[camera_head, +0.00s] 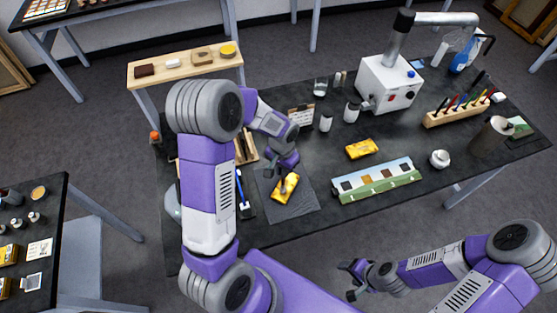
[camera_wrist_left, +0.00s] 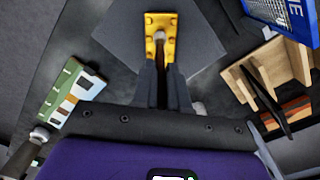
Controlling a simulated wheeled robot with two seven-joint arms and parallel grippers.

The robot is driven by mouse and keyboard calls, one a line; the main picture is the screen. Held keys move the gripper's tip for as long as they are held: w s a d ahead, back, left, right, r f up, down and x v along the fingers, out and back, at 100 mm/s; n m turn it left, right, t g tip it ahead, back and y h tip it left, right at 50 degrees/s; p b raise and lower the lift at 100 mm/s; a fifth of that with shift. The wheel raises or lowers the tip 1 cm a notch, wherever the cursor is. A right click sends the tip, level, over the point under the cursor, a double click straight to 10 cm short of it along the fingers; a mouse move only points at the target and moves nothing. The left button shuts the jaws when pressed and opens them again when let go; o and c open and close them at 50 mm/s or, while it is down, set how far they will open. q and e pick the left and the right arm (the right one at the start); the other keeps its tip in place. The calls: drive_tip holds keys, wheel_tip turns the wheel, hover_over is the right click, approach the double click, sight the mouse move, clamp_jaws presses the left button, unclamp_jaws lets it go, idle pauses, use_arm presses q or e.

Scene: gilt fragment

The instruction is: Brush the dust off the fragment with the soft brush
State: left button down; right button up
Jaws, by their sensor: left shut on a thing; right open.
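The gilt fragment (camera_head: 291,181) is a small yellow-gold block lying on a dark grey mat (camera_head: 304,205) on the black worktable. It also shows in the left wrist view (camera_wrist_left: 160,20), at the top middle, with raised knobs. My left gripper (camera_head: 286,170) is just above the fragment, pointing down. In the left wrist view its dark fingers (camera_wrist_left: 164,75) are closed around the soft brush (camera_wrist_left: 160,36), whose pale brown tip lies over the fragment. I cannot tell whether the tip touches it. My right gripper (camera_head: 356,280) is open and empty in front of the table.
A second gold piece (camera_head: 362,149) and a painted strip (camera_head: 377,180) lie right of the mat. A white machine (camera_head: 389,84) with a duct, jars and a tool rack (camera_head: 458,111) stand behind. A wooden rack (camera_wrist_left: 268,75) is close beside my left gripper.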

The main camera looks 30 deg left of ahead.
use_arm(q)
wheel_tip(320, 180, up, 3)
drive_tip(key=shift+f+p, duration=0.1)
drive_tip(key=shift+p, duration=0.6)
drive_tip(key=shift+w+r+p, duration=0.25)
drive_tip(key=shift+r+p, duration=0.25)
drive_tip(key=shift+r, duration=0.2)
drive_tip(key=shift+s+r+p, duration=0.2)
drive_tip(key=shift+r+p, duration=0.6)
drive_tip(key=shift+r, duration=0.4)
drive_tip(key=shift+w+r+p, duration=0.1)
drive_tip(key=shift+r+p, duration=0.45)
drive_tip(key=shift+r, duration=0.2)
